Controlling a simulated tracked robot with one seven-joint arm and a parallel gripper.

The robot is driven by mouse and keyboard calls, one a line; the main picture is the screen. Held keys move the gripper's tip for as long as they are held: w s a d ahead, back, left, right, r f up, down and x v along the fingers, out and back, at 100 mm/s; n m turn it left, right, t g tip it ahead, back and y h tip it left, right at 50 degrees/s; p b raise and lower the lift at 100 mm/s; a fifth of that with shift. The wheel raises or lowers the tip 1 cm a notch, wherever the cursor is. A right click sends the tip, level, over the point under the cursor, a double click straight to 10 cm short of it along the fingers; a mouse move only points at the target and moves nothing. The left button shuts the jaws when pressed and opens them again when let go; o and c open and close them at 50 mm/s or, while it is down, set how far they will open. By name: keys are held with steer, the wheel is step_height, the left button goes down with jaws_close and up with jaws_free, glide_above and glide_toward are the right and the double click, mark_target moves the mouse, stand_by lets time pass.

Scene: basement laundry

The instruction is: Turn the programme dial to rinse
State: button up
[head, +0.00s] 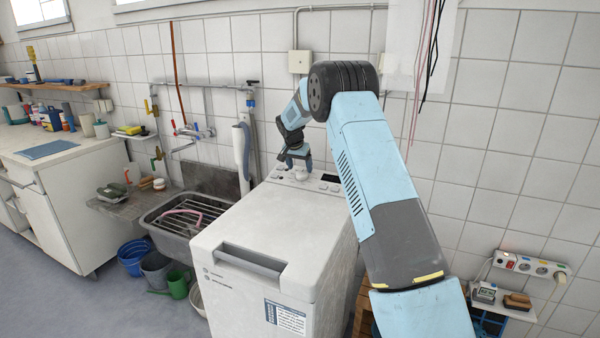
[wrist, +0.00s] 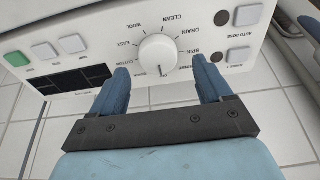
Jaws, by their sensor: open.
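The white washing machine (head: 265,235) stands in the middle of the head view, with its control panel at the back of its top. The round white programme dial (wrist: 157,54) sits on that panel in the wrist view, ringed by labels including WOOL, CLEAN, DRAIN and SPIN. I cannot read a RINSE label. A small dark mark shows on the dial's lower edge. My gripper (wrist: 161,68) is open, its blue fingers on either side of the dial's near part, with gaps visible. In the head view my gripper (head: 296,160) is over the panel; contact cannot be told.
Square buttons (wrist: 72,43) and a dark display (wrist: 75,80) lie left of the dial. Round dark buttons (wrist: 222,18) lie right. A sink (head: 185,220) stands left of the machine, buckets (head: 155,268) on the floor. A tiled wall (head: 480,130) is close behind.

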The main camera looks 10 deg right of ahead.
mark_target(300, 172)
steer(key=shift+x, duration=1.65)
steer(key=shift+c, duration=0.2)
steer(key=shift+a, duration=0.1)
steer(key=c, duration=1)
steer(key=shift+o, duration=0.2)
steer(key=shift+n, duration=0.3)
steer(key=n, duration=0.3)
steer(key=shift+y, duration=0.3)
steer(key=shift+n, duration=2.1)
